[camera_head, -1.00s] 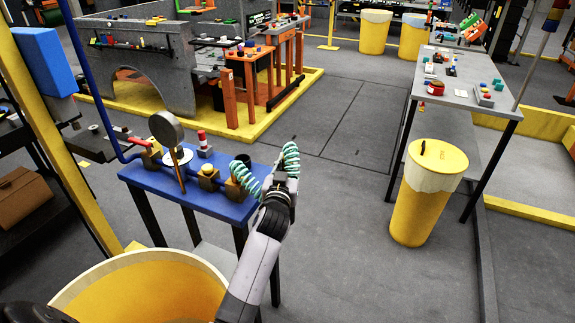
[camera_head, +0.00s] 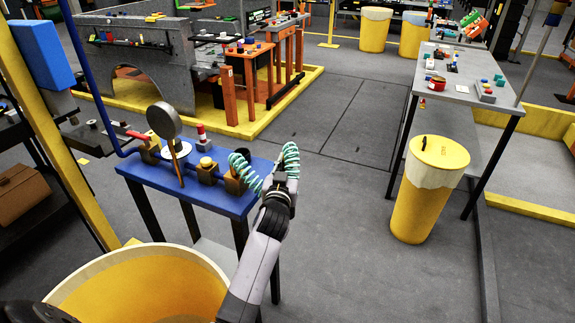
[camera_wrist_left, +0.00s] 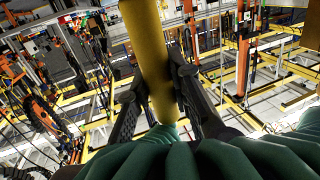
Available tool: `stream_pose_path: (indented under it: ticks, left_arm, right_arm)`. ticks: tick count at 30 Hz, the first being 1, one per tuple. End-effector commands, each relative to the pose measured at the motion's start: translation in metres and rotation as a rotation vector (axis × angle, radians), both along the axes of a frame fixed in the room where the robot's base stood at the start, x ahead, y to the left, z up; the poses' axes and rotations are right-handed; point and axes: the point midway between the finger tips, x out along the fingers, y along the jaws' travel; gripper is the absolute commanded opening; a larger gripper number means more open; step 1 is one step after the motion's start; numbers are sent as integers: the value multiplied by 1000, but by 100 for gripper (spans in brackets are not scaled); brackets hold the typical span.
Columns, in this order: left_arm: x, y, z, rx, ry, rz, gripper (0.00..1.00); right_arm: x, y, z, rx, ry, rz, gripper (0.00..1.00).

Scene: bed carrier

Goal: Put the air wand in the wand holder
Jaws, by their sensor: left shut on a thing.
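My left gripper (camera_head: 281,183) reaches in from the bottom, just off the right end of a blue table (camera_head: 222,200). In the left wrist view its fingers (camera_wrist_left: 158,85) are shut around a yellow cylinder, the air wand (camera_wrist_left: 146,40). A teal coiled hose (camera_wrist_left: 165,135) meets the wand's near end. In the head view the striped teal hose (camera_head: 290,158) shows on both sides of the gripper, and the wand itself is mostly hidden. A brass-coloured block (camera_head: 235,183) sits at the table's right end beside the hose. I cannot tell which part is the wand holder. My right gripper is not seen.
A round gauge (camera_head: 163,121), several brass fittings and a red-white piece (camera_head: 202,136) stand on the blue table. A yellow bin (camera_head: 140,285) is at the front left; another bin (camera_head: 427,195) stands right. Open floor lies between.

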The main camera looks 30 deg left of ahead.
Motion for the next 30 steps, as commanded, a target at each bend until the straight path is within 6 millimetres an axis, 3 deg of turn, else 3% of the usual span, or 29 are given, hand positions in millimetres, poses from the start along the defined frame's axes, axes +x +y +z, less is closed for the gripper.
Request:
stream_pose_path:
  ticks: [20, 21, 30]
  left_arm:
    - [0, 0, -18, 0, -1, 0, 0]
    - [0, 0, -16, 0, -1, 0, 22]
    - [0, 0, -16, 0, -1, 0, 42]
  right_arm:
    - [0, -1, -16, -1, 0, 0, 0]
    - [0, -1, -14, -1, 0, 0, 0]
    - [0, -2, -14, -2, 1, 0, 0]
